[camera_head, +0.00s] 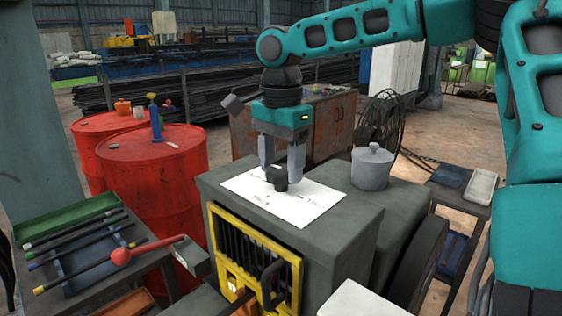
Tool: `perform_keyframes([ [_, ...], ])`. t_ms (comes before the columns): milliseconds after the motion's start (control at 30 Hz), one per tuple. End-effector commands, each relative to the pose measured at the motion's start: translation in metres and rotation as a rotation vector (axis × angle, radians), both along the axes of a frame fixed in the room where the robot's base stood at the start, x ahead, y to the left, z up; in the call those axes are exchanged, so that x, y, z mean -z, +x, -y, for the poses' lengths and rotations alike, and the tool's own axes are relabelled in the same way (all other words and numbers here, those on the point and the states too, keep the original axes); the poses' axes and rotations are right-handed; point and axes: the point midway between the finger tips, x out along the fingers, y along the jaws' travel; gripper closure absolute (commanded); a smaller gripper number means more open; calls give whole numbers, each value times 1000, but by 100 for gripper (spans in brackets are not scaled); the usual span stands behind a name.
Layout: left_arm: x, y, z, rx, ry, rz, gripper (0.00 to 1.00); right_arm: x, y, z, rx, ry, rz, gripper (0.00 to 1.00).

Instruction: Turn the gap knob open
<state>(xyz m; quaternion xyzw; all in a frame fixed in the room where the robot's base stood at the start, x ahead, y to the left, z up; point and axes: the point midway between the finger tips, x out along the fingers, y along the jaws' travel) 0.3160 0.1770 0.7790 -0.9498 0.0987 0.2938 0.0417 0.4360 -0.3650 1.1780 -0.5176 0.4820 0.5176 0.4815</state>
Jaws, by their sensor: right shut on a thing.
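The gap knob (277,178) is a small black knob on top of a grey machine housing (341,235), set on a white plate (306,208) with dark markings. My right gripper (281,177) comes down from above, its two grey fingers on either side of the knob and shut on it. The fingers hide part of the knob, and the markings are too small to read. My left gripper is not in view.
A grey lidded pot (372,168) stands just right of the plate. A yellow-framed grille (254,262) covers the housing's front. Red drums (150,185) stand at left, near a bench with several rods and a red-ball lever (122,256). A dark wheel (418,262) is at right.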

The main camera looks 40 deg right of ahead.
Motion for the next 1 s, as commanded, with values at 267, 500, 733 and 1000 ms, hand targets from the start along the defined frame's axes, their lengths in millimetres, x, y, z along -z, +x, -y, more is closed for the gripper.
perform_keyframes([
  [267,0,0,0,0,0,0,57,-2,1,1,6,-3,5,39],
  [500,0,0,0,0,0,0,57,-1,1,1,3,-1,3,16],
  [733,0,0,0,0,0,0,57,0,0,0,2,0,1,14],
  [1000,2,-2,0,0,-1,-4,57,-29,1,0,2,0,7,14],
])
